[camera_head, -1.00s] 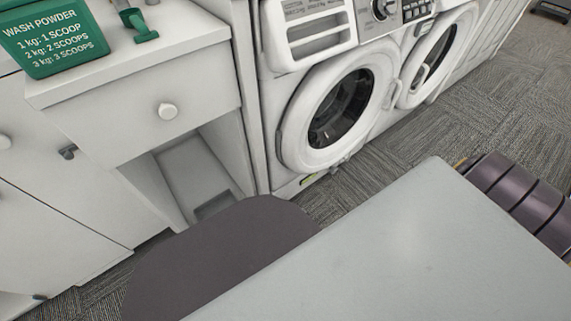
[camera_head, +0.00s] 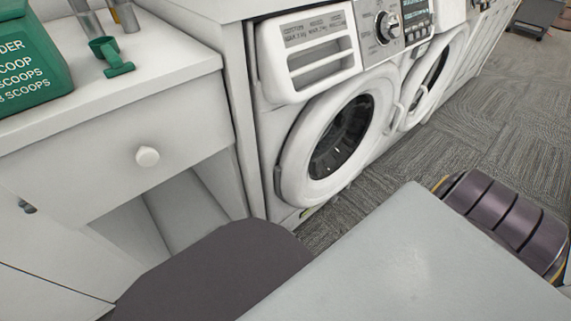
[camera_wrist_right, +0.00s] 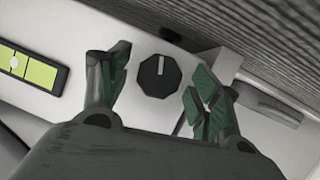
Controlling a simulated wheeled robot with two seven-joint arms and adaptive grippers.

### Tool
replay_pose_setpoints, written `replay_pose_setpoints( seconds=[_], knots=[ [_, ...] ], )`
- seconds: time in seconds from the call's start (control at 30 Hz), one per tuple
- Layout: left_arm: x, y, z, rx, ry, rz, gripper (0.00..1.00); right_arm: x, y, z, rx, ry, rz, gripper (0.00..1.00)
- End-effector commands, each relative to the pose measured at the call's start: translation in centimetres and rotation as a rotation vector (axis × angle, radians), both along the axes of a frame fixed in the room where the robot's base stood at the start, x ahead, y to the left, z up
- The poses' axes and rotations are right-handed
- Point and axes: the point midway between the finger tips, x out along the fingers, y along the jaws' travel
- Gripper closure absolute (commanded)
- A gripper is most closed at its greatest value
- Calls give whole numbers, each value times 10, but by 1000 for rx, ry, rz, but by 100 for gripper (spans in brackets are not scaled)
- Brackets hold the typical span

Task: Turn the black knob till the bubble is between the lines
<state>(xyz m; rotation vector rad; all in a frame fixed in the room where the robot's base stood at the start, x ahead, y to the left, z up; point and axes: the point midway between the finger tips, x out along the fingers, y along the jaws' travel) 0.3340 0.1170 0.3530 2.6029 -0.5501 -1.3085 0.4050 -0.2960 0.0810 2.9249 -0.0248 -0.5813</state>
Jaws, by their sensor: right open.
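The black knob (camera_wrist_right: 158,77) has a white pointer mark. It sits on a white panel in the right wrist view. My right gripper (camera_wrist_right: 161,72) is open, with one green-padded finger on each side of the knob in the picture and gaps to both. A yellow-green bubble level (camera_wrist_right: 40,72) lies at the left edge of that view, its left end cut off. Its pale bubble is left of a dark line; I cannot tell whether it is between both lines. In the head view the level (camera_head: 306,213) is a tiny yellow-green patch low on the washing machine (camera_head: 310,95). My left gripper is out of view.
A white cabinet (camera_head: 130,110) stands left of the washer, carrying a green wash powder box (camera_head: 30,65) and a green scoop (camera_head: 112,58). A second washer (camera_head: 430,75) stands to the right. My own body covers the lower middle.

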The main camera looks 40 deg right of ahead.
Motion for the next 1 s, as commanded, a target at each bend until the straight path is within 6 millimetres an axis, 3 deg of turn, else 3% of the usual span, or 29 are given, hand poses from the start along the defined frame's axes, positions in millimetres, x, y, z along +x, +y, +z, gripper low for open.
replay_pose_setpoints(
  seconds=[0.37,0.7,1.0],
  knots=[
    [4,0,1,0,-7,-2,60,0,0,-1,0,0,0,38],
    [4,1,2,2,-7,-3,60,0,0,-1,0,0,0,82],
    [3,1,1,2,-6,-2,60,0,0,-1,30,1,0,82]
  ],
)
